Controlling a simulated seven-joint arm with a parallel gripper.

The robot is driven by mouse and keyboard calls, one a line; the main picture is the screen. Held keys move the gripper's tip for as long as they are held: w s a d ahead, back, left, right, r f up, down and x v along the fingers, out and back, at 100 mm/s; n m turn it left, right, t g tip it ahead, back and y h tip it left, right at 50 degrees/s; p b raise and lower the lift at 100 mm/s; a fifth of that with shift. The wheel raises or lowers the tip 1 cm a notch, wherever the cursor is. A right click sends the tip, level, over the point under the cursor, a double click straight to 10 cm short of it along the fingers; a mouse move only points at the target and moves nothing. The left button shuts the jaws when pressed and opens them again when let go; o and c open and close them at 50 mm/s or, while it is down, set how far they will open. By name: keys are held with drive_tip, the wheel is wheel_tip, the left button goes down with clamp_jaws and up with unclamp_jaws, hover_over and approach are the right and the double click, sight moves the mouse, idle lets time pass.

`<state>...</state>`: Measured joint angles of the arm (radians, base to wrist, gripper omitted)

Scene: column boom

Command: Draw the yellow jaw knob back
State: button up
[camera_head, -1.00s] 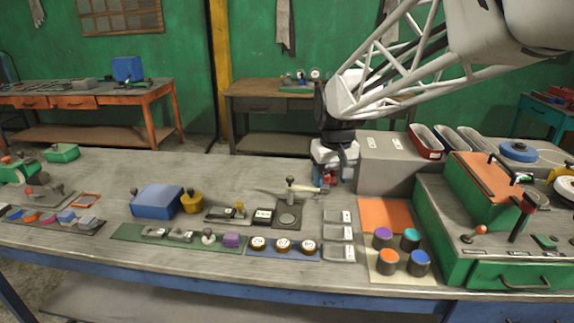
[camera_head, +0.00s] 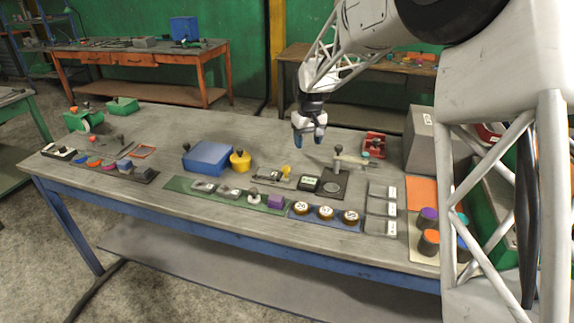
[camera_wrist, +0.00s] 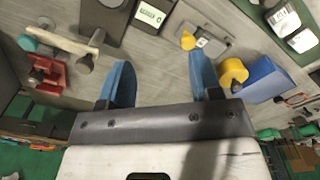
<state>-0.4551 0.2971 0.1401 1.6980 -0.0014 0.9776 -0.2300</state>
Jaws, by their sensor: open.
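The yellow jaw knob (camera_head: 285,169) stands on a small grey fixture (camera_head: 268,178) near the middle of the bench. In the wrist view the yellow knob (camera_wrist: 187,41) sits on its grey plate, ahead of the fingers. My gripper (camera_head: 308,140) is open and empty above the bench, behind the knob and slightly to its right. Its two blue fingers (camera_wrist: 163,72) are spread apart in the wrist view. The knob is clear of both fingers.
A yellow cylinder (camera_head: 240,161) and a blue block (camera_head: 208,157) stand left of the knob. A dark plate with a lever (camera_head: 335,183) and a red clamp (camera_head: 374,147) are to the right. Dials (camera_head: 325,213) line the front. Bare bench lies behind the knob.

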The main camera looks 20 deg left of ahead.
drive_tip(key=n, duration=0.1)
hover_over(286, 167)
wheel_tip(286, 167, down, 6)
drive_tip(key=shift+r, duration=0.1)
drive_tip(key=shift+f, duration=0.2)
drive_tip(key=shift+f, duration=3.75)
